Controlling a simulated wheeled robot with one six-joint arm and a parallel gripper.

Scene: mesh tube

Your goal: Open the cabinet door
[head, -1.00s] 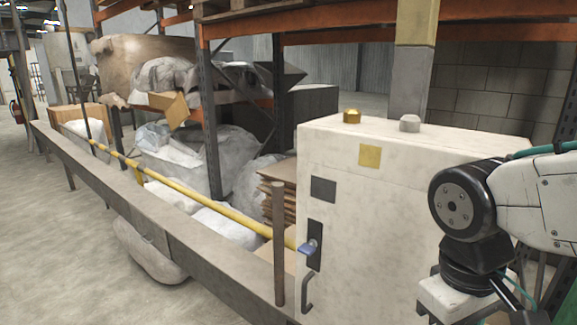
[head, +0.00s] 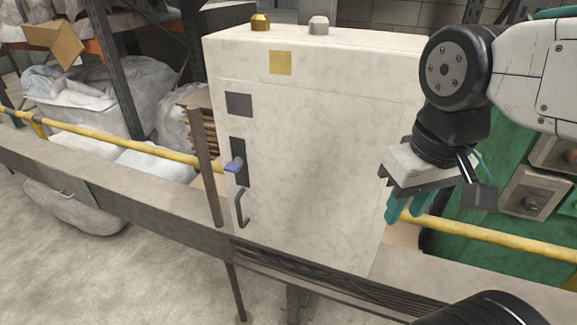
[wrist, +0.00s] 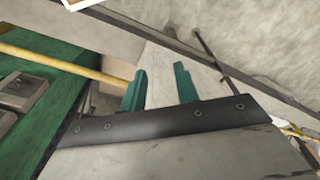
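The pale cabinet (head: 320,55) stands centre in the head view, with its front door (head: 310,160) shut flush. A blue lever or key (head: 234,166) sits on a dark plate at the door's left edge. A dark bar handle (head: 242,208) is just below it. My gripper (head: 405,205) hangs at the right of the door, pointing down, well apart from lever and handle. In the wrist view, its two teal fingers (wrist: 160,88) are spread with nothing gripped between them. A pale surface shows beyond them; I cannot tell whether it is the cabinet.
A grey horizontal beam (head: 130,200) and yellow rail (head: 110,142) run past the cabinet. A brown post (head: 205,170) stands just left of the handle. Green machinery (head: 500,190) is at the right. Bare concrete floor (head: 130,275) lies at front left.

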